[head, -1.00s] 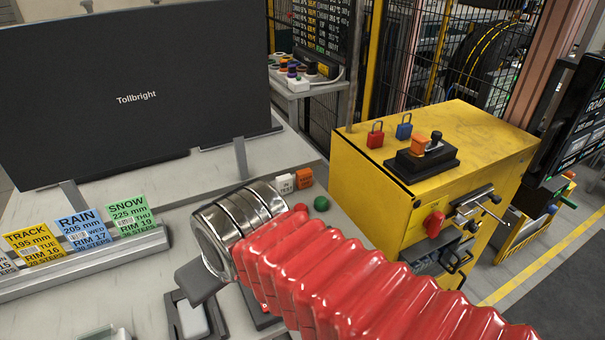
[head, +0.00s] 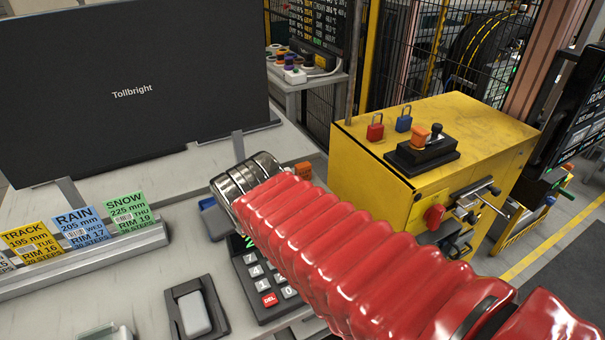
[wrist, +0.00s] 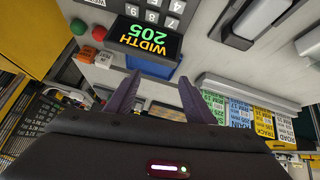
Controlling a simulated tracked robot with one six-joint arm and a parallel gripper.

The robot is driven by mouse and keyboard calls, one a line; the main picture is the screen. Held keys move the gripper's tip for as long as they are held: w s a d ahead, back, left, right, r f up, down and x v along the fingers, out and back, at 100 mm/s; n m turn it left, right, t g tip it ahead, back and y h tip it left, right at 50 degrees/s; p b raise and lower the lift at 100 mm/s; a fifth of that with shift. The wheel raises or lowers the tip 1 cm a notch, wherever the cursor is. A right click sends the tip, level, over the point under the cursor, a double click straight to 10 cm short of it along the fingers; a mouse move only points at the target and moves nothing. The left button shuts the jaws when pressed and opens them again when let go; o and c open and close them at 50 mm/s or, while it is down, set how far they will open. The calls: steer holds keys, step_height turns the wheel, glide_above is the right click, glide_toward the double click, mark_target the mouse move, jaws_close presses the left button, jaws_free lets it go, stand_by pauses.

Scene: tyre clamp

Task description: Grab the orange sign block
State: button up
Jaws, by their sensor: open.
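The orange sign block (head: 303,170) sits on the grey desk near its right edge in the head view, just beyond my metal wrist and partly hidden by my red arm. My gripper (wrist: 160,85) shows in the wrist view with its two dark fingers apart and nothing between them. It is over the desk, to the left of the block in the head view, apart from it.
A keypad (head: 262,278) with a display (wrist: 148,38) reading WIDTH 205 is close to the gripper. Red (wrist: 100,33) and green (wrist: 77,26) knobs stand near the white block. A black monitor (head: 130,90), sign rack (head: 90,250) and yellow cabinet (head: 470,125) surround the desk.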

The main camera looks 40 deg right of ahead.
steer(key=w+d, duration=0.1)
steer(key=d, duration=0.2)
steer(key=w+d+h, duration=0.1)
steer(key=w+d, duration=0.1)
steer(key=d, duration=0.2)
steer(key=w+d+m+t+h, duration=0.1)
steer(key=d, duration=0.2)
steer(key=shift+w+d, duration=0.2)
steer(key=shift+d, duration=0.05)
steer(key=d+f+t, duration=0.2)
steer(key=d+f, duration=0.2)
steer(key=d, duration=0.5)
steer(key=s+d+f+t+y, duration=0.1)
steer(key=d+f, duration=0.3)
steer(key=d, duration=0.6)
steer(key=shift+s+f+m+t, duration=0.2)
steer(key=shift+f+m+t, duration=0.15)
steer(key=shift+t, duration=0.55)
steer(key=shift+w+f, duration=0.1)
glide_toward(303, 172)
steer(key=w, duration=0.1)
steer(key=w+d, duration=0.1)
steer(key=w, duration=0.1)
steer(key=shift+w+d+r, duration=0.2)
steer(key=shift+w+r, duration=0.1)
steer(key=shift+w, duration=0.15)
steer(key=shift+d+f, duration=0.1)
